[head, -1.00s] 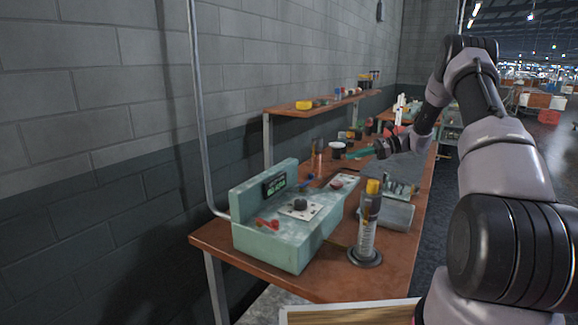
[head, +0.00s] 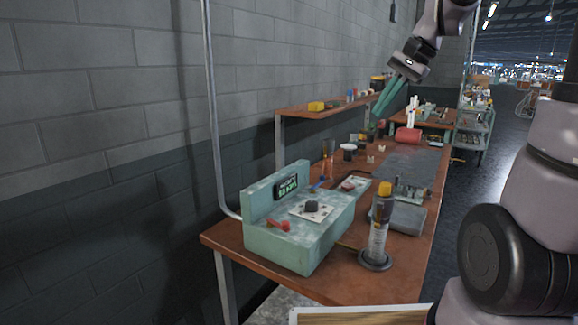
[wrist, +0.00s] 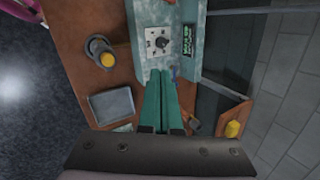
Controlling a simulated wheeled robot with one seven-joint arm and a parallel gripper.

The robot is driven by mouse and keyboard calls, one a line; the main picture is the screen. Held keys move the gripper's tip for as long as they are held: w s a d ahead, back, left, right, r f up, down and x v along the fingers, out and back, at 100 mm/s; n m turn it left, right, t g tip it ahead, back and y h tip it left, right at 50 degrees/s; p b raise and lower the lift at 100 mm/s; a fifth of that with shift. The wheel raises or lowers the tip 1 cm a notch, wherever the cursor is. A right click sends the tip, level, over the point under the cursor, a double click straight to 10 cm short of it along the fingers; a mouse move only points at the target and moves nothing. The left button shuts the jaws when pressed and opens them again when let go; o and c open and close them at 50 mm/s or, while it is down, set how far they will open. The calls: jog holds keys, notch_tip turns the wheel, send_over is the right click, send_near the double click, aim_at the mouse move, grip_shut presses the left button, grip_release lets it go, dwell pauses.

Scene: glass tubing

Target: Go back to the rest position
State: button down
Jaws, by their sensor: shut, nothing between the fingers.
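My gripper (head: 385,99) is raised above the far part of the workbench in the head view, its green fingers pointing down and to the left. The fingers are together and hold nothing. In the wrist view, the green fingers (wrist: 160,101) lie side by side, with the bench far below them. The fingers touch nothing that I can see.
A pale green machine (head: 300,236) with a lit display stands on the brown workbench (head: 345,283). A yellow-capped canister (head: 378,232) stands beside it. A shelf (head: 318,107) runs along the grey block wall. Open air surrounds the raised gripper.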

jog(key=s+d+r+n+t+h, duration=0.1)
jog(key=s+n+t, duration=0.1)
jog(key=s, duration=0.5)
jog(key=s+d+n+t+h, duration=0.1)
jog(key=s+n+t+h, duration=0.1)
jog(key=s, duration=0.6)
jog(key=shift+d+r+t, duration=0.35)
jog(key=shift+t, duration=0.05)
